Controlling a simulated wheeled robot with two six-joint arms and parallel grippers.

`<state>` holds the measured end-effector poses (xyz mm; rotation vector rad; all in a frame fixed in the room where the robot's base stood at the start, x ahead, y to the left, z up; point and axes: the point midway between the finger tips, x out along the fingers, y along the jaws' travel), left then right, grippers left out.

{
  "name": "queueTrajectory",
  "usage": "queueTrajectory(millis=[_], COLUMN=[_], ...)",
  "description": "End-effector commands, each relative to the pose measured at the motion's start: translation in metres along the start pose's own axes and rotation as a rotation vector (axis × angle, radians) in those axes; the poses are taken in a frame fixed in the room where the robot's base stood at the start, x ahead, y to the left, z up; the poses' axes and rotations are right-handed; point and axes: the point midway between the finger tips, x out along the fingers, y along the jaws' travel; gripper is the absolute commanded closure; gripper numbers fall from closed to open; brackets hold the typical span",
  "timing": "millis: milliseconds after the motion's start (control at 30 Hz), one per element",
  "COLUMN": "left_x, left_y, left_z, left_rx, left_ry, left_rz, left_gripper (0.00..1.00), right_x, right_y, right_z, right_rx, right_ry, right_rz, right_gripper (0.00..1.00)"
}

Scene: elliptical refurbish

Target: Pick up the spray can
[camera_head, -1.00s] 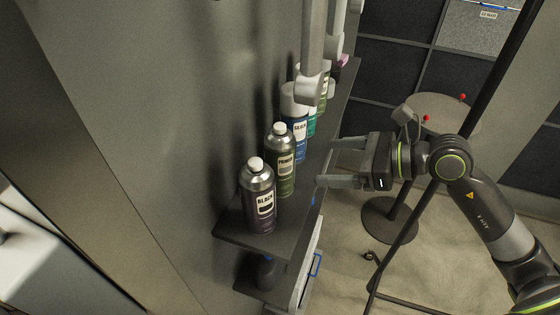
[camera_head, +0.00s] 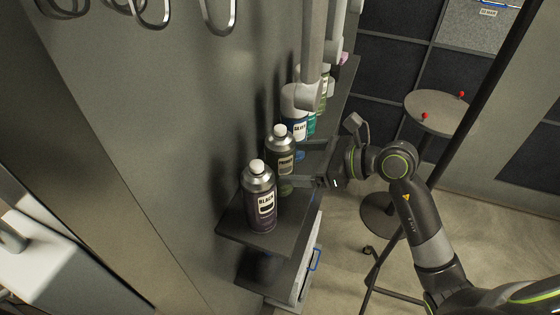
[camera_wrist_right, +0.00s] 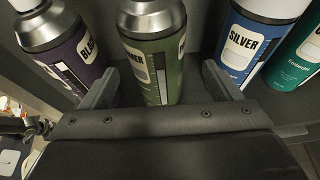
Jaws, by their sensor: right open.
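Several spray cans stand upright in a row on a dark wall shelf (camera_head: 262,238). Nearest is the purple-black can labelled BLACK (camera_head: 259,198), then the green PRIMER can (camera_head: 281,148), the blue SILVER can (camera_head: 298,128) and a teal can (camera_head: 312,124). My right gripper (camera_head: 290,165) is open around the PRIMER can. In the right wrist view the PRIMER can (camera_wrist_right: 157,55) stands between the two fingers, with the BLACK can (camera_wrist_right: 65,45) at left and the SILVER can (camera_wrist_right: 250,45) at right. Contact cannot be told. My left gripper is not in view.
Light grey upright parts (camera_head: 312,60) hang over the far cans and partly hide them. Metal hooks (camera_head: 218,18) are at the top left. A round table (camera_head: 440,112) with red-knobbed items and a dark slanted pole (camera_head: 465,130) stand to the right. A lower shelf (camera_head: 270,285) lies beneath.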

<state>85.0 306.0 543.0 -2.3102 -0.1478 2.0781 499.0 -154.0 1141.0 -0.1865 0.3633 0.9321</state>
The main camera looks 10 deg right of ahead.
Motion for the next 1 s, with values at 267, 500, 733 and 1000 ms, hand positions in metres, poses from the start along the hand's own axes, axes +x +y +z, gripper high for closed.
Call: queueTrajectory(millis=[267, 500, 733, 1000], left_x=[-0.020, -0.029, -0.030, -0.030], left_y=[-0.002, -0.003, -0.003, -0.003], left_z=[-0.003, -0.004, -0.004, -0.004], left_rx=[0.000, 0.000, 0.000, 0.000], left_ry=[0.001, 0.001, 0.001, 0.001], left_rz=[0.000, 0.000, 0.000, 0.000], left_gripper=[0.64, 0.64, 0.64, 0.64], right_x=[0.022, 0.046, 0.051, 0.051], right_y=[0.003, 0.004, 0.003, 0.003], right_z=[0.005, 0.003, 0.000, 0.001], right_rx=[0.007, 0.004, 0.001, 0.000], right_ry=[-0.003, -0.002, 0.000, 0.000], right_rz=[0.003, 0.002, 0.000, 0.000], right_gripper=[0.15, 0.15, 0.15, 0.36])
